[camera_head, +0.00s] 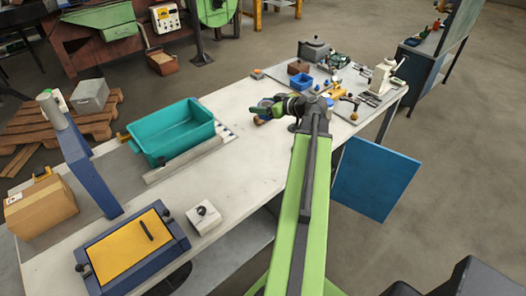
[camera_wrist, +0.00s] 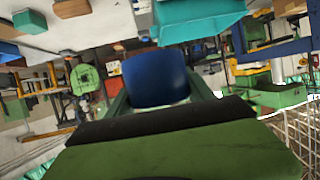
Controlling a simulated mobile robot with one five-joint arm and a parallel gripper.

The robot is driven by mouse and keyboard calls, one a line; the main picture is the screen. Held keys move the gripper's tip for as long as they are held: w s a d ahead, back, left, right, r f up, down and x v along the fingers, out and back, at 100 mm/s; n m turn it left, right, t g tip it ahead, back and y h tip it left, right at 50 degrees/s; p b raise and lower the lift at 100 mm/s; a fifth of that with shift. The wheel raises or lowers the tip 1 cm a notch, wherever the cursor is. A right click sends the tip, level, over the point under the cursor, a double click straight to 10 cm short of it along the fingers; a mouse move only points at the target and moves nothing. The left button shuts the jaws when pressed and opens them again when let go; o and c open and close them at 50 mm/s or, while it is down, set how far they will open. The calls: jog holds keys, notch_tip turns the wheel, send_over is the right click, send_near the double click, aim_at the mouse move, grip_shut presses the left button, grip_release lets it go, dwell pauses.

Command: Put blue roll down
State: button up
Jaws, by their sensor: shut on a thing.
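The blue roll (camera_wrist: 155,78) is in the middle of the wrist view, between the green fingers of my gripper. My gripper (camera_head: 258,111) is shut on it. In the head view my gripper is over the middle of the long pale workbench (camera_head: 245,165), right of the teal bin (camera_head: 172,131). In that view the roll is small and mostly hidden by the gripper. I cannot tell whether the roll touches the bench top.
A grey mat with tools, blocks and a blue part (camera_head: 301,81) covers the bench's far right. A yellow-topped blue tray (camera_head: 120,252), a white block (camera_head: 204,217) and a cardboard box (camera_head: 41,205) are at the near left. The bench middle, in front of my gripper, is bare.

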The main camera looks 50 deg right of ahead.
jog(key=shift+s+r, duration=0.2)
jog(key=shift+s, duration=0.05)
jog(key=shift+w, duration=0.1)
jog(key=s+d+f+b, duration=0.4)
jog(key=f+b, duration=0.5)
jog(key=s+d+f+b, duration=0.4)
jog(key=f+b, duration=0.4)
jog(key=f, duration=0.1)
jog(key=b, duration=0.7)
send_over(262, 165)
jog(key=f, duration=0.6)
jog(key=shift+s+d+f, duration=0.15)
jog(key=shift+s+d, duration=0.15)
jog(key=shift+d, duration=0.1)
jog(key=shift+w+a, duration=0.25)
jog(key=shift+w, duration=0.1)
notch_tip(262, 165, down, 4)
jog(key=b, duration=0.4)
jog(key=shift+f+b, duration=0.2)
jog(key=shift+b, duration=0.1)
jog(key=shift+r, duration=0.2)
jog(key=shift+f, duration=0.1)
